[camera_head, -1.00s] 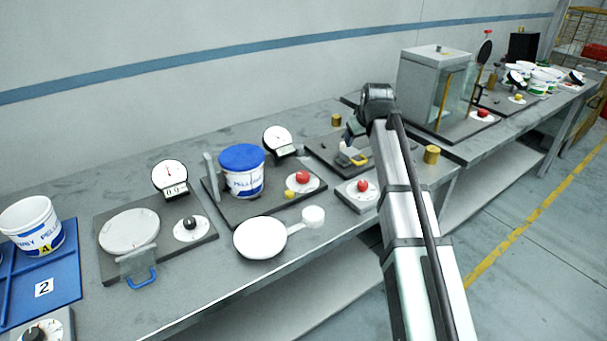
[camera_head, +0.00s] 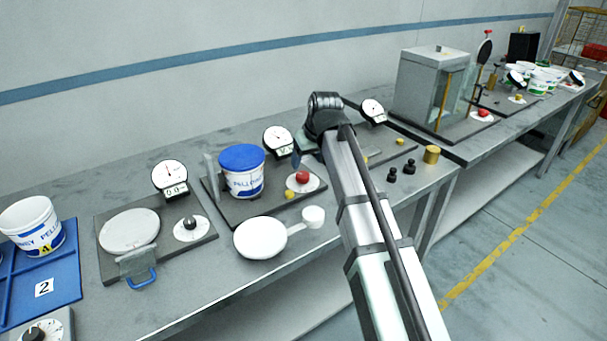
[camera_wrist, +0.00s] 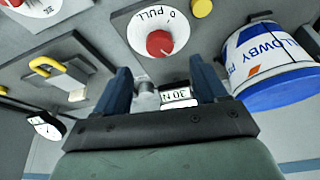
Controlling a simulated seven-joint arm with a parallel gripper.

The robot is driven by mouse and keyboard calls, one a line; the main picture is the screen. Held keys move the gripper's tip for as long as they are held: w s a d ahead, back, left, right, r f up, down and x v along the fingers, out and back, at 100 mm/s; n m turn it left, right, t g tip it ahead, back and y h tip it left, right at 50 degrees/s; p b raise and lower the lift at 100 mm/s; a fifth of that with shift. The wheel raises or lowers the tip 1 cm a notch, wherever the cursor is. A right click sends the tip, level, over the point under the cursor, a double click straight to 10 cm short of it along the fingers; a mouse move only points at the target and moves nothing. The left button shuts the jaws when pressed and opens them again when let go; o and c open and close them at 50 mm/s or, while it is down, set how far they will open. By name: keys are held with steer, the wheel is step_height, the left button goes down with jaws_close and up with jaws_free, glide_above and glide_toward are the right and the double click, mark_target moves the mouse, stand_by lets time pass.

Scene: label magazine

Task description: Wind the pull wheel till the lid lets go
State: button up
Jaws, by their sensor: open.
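The pull wheel is a red knob (camera_head: 303,177) on a white dial, on the plate right of the pail. In the wrist view, the red knob (camera_wrist: 159,43) sits on a white dial (camera_wrist: 174,24) marked "0 PULL". The white pail (camera_head: 243,184) stands upright with its blue lid (camera_head: 241,157) on. The lid (camera_wrist: 290,90) and pail (camera_wrist: 268,50) show at the right of the wrist view. My gripper (camera_wrist: 163,85) is open and empty, with the knob beyond its fingertips and apart from them. In the head view my arm partly hides the gripper.
A gauge (camera_head: 278,140) stands behind the wheel; a display (camera_wrist: 176,95) reading 30 N shows between my fingers. A yellow button (camera_head: 290,195) lies near the wheel. A white scoop (camera_head: 262,238) lies in front. Small black weights (camera_head: 408,167) and a brass cylinder (camera_head: 431,154) are right.

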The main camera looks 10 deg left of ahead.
mark_target(303, 175)
steer(key=x, duration=0.8)
steer(key=shift+w+f, duration=0.15)
steer(key=shift+c, duration=0.3)
steer(key=c, duration=1)
steer(key=m+h, duration=0.1)
steer(key=m, duration=0.1)
steer(key=m+t+h, duration=0.1)
steer(key=m, duration=0.2)
steer(key=shift+a, duration=0.15)
